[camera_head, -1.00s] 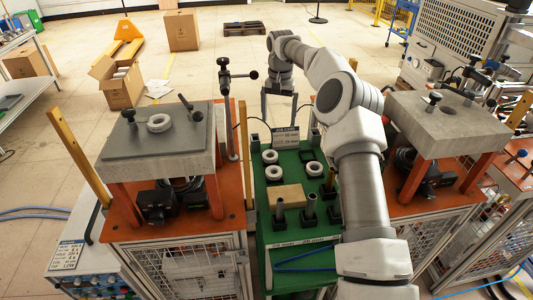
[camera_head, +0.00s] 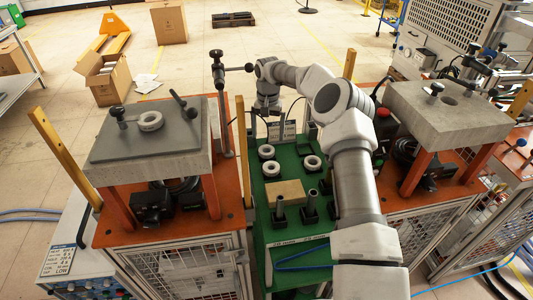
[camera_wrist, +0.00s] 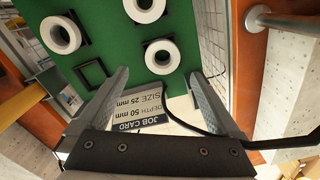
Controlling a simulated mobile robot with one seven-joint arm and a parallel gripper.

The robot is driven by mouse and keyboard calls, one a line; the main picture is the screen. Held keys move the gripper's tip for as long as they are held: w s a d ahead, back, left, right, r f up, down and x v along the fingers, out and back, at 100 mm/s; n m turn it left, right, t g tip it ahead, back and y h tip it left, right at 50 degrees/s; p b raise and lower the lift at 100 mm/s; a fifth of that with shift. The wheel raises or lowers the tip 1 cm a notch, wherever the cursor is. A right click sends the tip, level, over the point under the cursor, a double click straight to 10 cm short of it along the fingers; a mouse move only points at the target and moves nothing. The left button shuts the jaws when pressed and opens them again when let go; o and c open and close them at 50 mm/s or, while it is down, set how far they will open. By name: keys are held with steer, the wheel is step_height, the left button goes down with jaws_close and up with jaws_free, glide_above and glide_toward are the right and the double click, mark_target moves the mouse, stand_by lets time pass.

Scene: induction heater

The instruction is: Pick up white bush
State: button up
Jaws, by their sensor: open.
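Several white ring-shaped bushes show. On the green table top (camera_head: 262,222), white bushes stand at the back left (camera_head: 267,152), just in front of it (camera_head: 271,169) and at the right (camera_head: 312,162). Another bush (camera_head: 150,121) lies on the left press's grey plate. In the wrist view, one bush (camera_wrist: 162,57) appears just beyond and between my fingertips, with others at the top (camera_wrist: 145,8) and left (camera_wrist: 60,35). My gripper (camera_head: 268,128) is open and empty, above the far end of the table. It also shows in the wrist view (camera_wrist: 160,78).
A job card (camera_wrist: 142,107) stands at the table's far edge, below my open fingers in the wrist view. An empty black square holder (camera_wrist: 90,73) is beside the bushes. A tan block (camera_head: 285,193) and upright dark posts (camera_head: 279,207) are nearer. Presses stand on both sides.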

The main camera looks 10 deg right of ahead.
mark_target(267, 146)
steer(key=f, duration=0.6)
steer(key=shift+w+a+f, duration=0.1)
steer(key=shift+a+f, duration=0.1)
steer(key=c, duration=1.6)
